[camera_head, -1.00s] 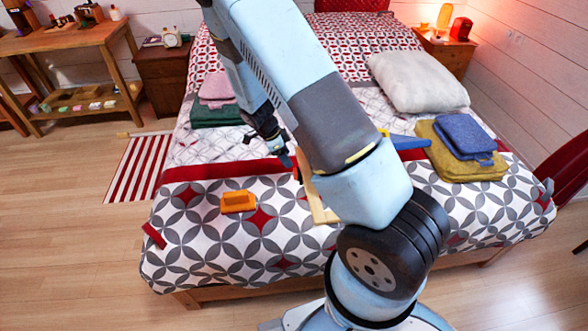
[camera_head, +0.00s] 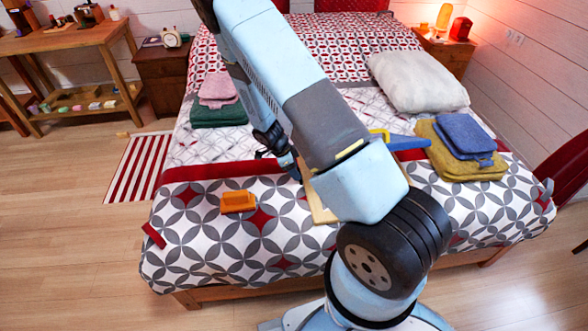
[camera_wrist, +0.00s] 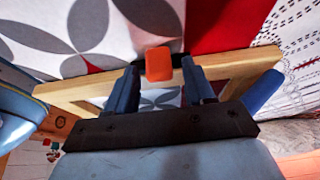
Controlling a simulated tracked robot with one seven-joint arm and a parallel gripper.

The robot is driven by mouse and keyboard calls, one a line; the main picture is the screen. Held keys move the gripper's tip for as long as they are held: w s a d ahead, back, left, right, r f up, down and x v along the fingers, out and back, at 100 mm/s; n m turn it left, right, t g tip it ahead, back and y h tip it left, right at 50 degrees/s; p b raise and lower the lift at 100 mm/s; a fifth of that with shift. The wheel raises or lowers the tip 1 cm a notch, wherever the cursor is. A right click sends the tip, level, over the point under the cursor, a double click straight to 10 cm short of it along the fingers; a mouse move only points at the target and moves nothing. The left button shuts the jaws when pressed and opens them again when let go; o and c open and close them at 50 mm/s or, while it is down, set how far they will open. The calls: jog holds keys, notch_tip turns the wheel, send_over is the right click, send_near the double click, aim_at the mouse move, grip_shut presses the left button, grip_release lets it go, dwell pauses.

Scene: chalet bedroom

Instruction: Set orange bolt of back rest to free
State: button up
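The orange bolt (camera_wrist: 159,63) sits at the middle of a bar of the wooden back rest (camera_wrist: 240,62) in the wrist view, beside a dark gap or fitting. My gripper (camera_wrist: 161,67) is open. Its two dark fingers stand apart on either side of the bolt; I cannot tell whether either touches it. In the head view the back rest (camera_head: 319,206) lies on the bed, largely hidden behind my arm. My gripper (camera_head: 288,160) is over its far end there, and the bolt is not clear.
A separate orange object (camera_head: 238,201) lies on the patterned bed (camera_head: 215,245), left of the back rest. A blue item with a yellow handle (camera_head: 408,142) lies to the right, near folded yellow towels (camera_head: 455,172) and a blue cloth (camera_head: 463,134). Bare bed shows at front left.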

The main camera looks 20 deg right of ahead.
grip_shut()
dwell(0.3)
jog(key=shift+s+a, duration=0.2)
jog(key=shift+s, duration=1.15)
jog(key=shift+s+a, duration=0.2)
jog(key=shift+s, duration=1.15)
jog(key=shift+o, duration=0.6)
grip_release()
